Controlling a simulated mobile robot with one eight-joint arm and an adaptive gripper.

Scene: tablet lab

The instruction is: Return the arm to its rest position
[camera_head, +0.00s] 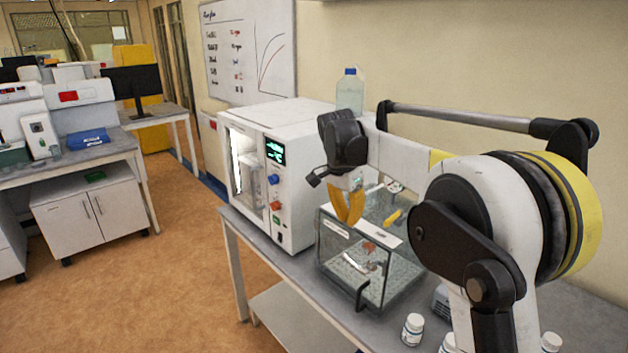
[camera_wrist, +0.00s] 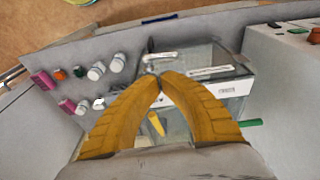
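My gripper (camera_head: 349,215) has two yellow fingers pointing down over the clear glass box (camera_head: 338,270) on the bench. In the wrist view my gripper (camera_wrist: 158,82) has its fingertips together, with nothing seen held between them. My arm is stretched out over the bench from the right. A small yellow item (camera_head: 392,217) lies at the box top; a yellow piece (camera_wrist: 156,123) also shows between the finger bases in the wrist view. How far the fingertips are above the box is hard to tell.
A white machine (camera_head: 273,170) with a green display stands left of the box. A clear bottle (camera_head: 349,92) stands on or behind it. Small white jars (camera_head: 412,330) stand at the bench's front. Floor (camera_head: 150,270) left of the bench is clear.

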